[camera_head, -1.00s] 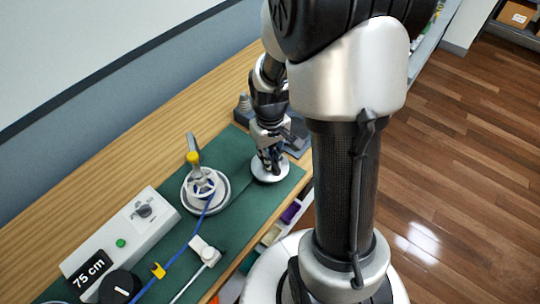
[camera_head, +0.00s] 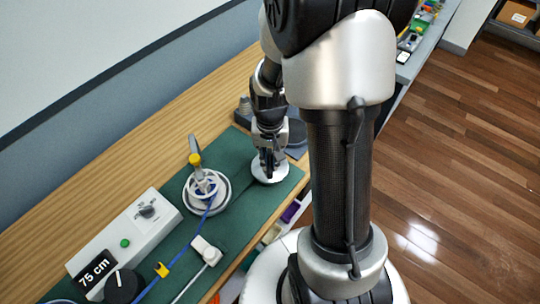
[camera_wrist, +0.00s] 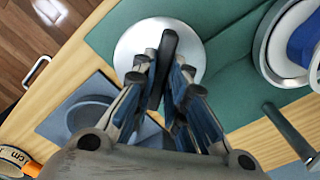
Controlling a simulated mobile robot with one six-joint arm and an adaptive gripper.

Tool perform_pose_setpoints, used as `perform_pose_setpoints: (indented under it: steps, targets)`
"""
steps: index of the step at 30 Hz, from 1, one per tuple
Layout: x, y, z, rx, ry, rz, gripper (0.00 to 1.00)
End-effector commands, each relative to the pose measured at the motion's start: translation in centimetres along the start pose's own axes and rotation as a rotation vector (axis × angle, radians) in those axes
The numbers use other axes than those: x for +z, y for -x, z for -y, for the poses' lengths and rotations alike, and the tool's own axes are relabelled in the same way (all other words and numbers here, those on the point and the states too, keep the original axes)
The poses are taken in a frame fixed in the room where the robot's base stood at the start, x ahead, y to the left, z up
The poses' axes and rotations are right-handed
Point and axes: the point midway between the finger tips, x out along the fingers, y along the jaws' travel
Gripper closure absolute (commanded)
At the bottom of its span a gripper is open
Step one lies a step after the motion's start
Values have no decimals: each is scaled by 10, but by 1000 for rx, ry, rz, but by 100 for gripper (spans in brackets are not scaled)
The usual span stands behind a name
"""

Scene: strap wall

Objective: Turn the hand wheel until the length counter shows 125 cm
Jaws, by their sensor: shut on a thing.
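The hand wheel (camera_head: 270,172) is a silver disc lying flat on the green mat, and it also shows in the wrist view (camera_wrist: 136,40). A dark upright handle (camera_wrist: 168,46) stands over it. My gripper (camera_head: 269,166) is above the wheel with its fingers (camera_wrist: 160,72) shut on this handle. The fingers hide much of the handle and part of the disc. The length counter (camera_head: 94,271) is a black display reading 75 cm on the front of a pale box at the lower left.
A round reel (camera_head: 207,192) with a blue strap and an upright lever stands left of the wheel. The pale box (camera_head: 130,240) carries a green button and a selector; a black knob (camera_head: 122,287) is beside it. Grey fixtures (camera_head: 294,137) sit close behind the wheel.

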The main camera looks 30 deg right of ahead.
Motion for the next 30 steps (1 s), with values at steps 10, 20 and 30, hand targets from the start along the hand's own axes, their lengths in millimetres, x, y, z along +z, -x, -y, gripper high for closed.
perform_pose_setpoints:
  steps: [10, 20, 30]
  targets:
    - [0, 1, 0, 0, -290, 0, 100]
    - [0, 0, 0, 0, -453, 1, 100]
    - [0, 0, 0, 0, -497, 0, 100]
